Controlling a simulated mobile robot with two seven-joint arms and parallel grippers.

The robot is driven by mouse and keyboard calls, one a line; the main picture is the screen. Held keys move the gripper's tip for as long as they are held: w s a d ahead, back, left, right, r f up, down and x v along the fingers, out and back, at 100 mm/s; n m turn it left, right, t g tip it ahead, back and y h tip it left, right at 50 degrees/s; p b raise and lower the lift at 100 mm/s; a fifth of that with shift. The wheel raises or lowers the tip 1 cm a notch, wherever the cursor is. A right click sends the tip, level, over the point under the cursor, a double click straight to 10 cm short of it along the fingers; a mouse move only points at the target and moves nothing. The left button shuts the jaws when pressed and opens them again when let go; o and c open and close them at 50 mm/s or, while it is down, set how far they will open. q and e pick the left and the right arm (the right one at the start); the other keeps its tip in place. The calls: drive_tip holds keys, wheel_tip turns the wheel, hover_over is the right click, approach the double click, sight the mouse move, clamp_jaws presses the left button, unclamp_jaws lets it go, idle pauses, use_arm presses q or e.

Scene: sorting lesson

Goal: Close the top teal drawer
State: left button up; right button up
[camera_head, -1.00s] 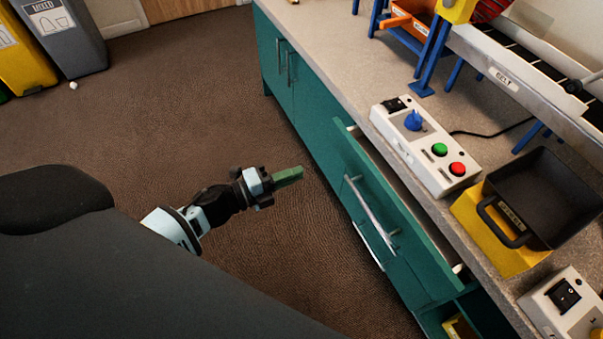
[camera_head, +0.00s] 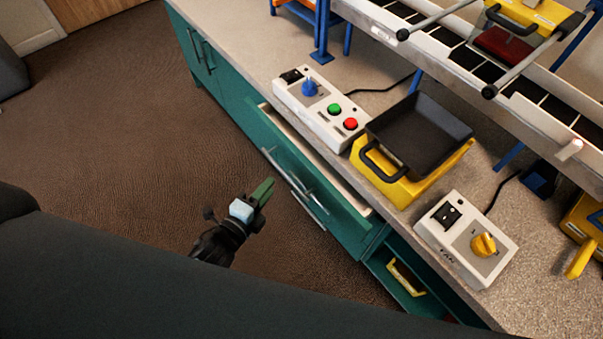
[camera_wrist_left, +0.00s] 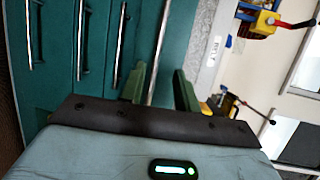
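The top teal drawer (camera_head: 333,196) stands partly open in the head view, its front out from the cabinet and a pale strip of its inside showing under the counter edge. Its long silver handle (camera_head: 287,174) is on the front. My left gripper (camera_head: 265,192), with green fingers, is in front of the drawer, just left of the handle in the picture. In the left wrist view its two fingers (camera_wrist_left: 160,88) are apart with nothing held between them; a silver handle bar (camera_wrist_left: 160,45) shows beyond the gap. I cannot tell whether they touch the drawer. My right gripper is not in view.
The counter above holds a white button box (camera_head: 322,108), a black tray on a yellow base (camera_head: 402,190) and a white fan switch box (camera_head: 467,240). An open teal compartment (camera_head: 385,262) is right of the drawer. Brown floor (camera_head: 110,130) is clear at left.

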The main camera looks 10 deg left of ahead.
sight(285, 173)
use_arm(q)
drive_tip(key=shift+y, duration=0.3)
drive_tip(key=shift+d+b+x, duration=0.1)
drive_tip(key=shift+d+x, duration=0.05)
drive_tip(key=shift+x, duration=1.1)
drive_tip(key=shift+d+b+x, duration=0.1)
drive_tip(key=shift+d+x, duration=0.1)
drive_tip(key=shift+x, duration=1.1)
drive_tip(key=shift+d+b+x, duration=0.1)
drive_tip(key=shift+d+x, duration=0.05)
drive_tip(key=shift+x, duration=1.1)
drive_tip(key=shift+s+f, duration=0.15)
drive_tip(key=shift+f, duration=0.05)
clamp_jaws()
